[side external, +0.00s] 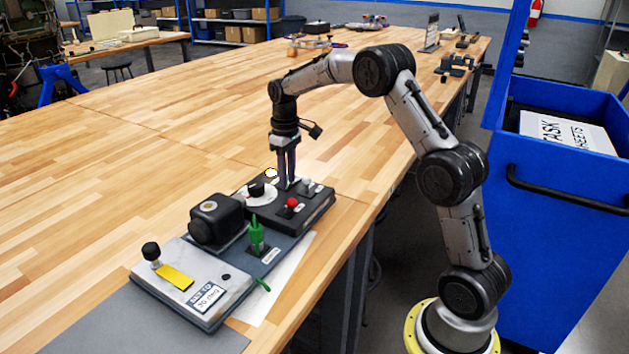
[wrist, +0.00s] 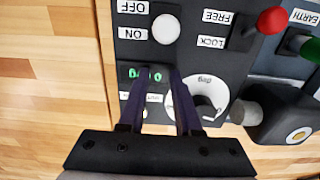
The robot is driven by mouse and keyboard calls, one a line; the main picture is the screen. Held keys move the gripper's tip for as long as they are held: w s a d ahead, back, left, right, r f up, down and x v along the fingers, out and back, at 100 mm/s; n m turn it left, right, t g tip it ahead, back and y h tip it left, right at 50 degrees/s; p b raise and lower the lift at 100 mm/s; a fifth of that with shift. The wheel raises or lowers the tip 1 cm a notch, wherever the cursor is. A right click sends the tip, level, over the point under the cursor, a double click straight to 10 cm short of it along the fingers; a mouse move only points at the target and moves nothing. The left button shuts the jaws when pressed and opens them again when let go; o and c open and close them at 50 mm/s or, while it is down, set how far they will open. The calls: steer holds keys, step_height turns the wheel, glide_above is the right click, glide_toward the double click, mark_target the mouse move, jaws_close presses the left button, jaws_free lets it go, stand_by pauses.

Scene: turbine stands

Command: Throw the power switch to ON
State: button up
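The power switch is a lever with a white round knob (wrist: 165,29) beside the OFF and ON labels (wrist: 133,20) at the top of the wrist view. I cannot tell for sure from the knob which setting it is in. In the side view the pale lever (side external: 307,184) stands at the far right of the black control box (side external: 318,205). My gripper (wrist: 160,72) points down over the box, with a gap between its fingers and nothing held. It is apart from the knob, over a small display with green characters (wrist: 152,75). It also shows in the side view (side external: 286,186).
A red-knobbed FREE/LOCK lever (side external: 292,203) stands next to the switch. A white dial (side external: 262,194) is close to my fingers.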

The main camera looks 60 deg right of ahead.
steer(key=shift+o, duration=0.8)
step_height(320, 180, up, 7)
stand_by(0.4)
